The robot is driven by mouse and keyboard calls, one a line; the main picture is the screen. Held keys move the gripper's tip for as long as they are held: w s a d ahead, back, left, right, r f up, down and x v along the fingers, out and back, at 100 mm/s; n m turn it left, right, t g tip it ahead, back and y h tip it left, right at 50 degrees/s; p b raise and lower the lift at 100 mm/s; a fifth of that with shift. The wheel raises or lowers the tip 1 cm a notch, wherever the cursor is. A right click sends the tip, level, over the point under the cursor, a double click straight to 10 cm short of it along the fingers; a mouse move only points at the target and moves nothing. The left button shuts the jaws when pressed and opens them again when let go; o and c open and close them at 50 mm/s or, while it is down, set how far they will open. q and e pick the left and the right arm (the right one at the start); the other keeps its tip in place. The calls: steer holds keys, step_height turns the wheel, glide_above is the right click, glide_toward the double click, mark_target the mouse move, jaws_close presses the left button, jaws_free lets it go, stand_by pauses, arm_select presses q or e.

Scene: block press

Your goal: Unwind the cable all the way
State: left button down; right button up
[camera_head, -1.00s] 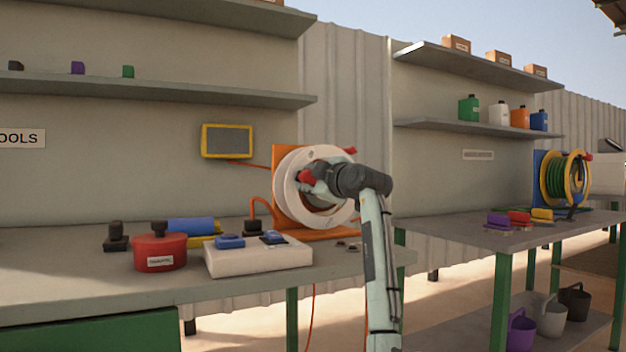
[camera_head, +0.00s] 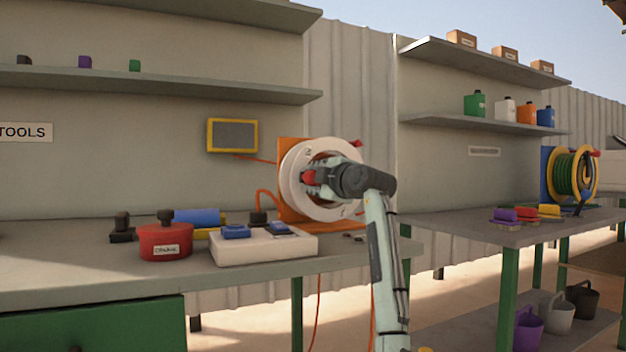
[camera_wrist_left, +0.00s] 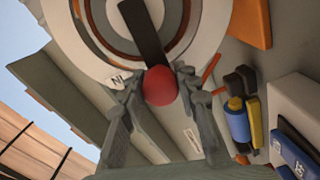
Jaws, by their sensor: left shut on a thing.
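The cable reel (camera_head: 294,192) is a white disc on an orange stand (camera_head: 290,152) on the left bench. It has a dark crank arm (camera_wrist_left: 142,36) ending in a red knob (camera_wrist_left: 161,86). My left gripper (camera_head: 311,178) is shut on the red knob, left of the reel's centre; its fingers flank the knob in the left wrist view. An orange cable (camera_head: 266,196) loops beside the stand, and thin orange strands hang below the bench (camera_head: 319,300). The cable wound inside the reel is mostly hidden by the disc and gripper. My right gripper is not in view.
A white box with blue parts (camera_head: 262,249), a red pot (camera_head: 165,243) and a blue roll (camera_head: 196,216) stand left of the reel. A yellow-framed screen (camera_head: 232,135) is on the wall. Another reel with green cable (camera_head: 566,178) stands on the right bench.

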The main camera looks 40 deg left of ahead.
arm_select(q)
steer(key=c, duration=1.1)
jaws_free()
steer(key=v, duration=1.2)
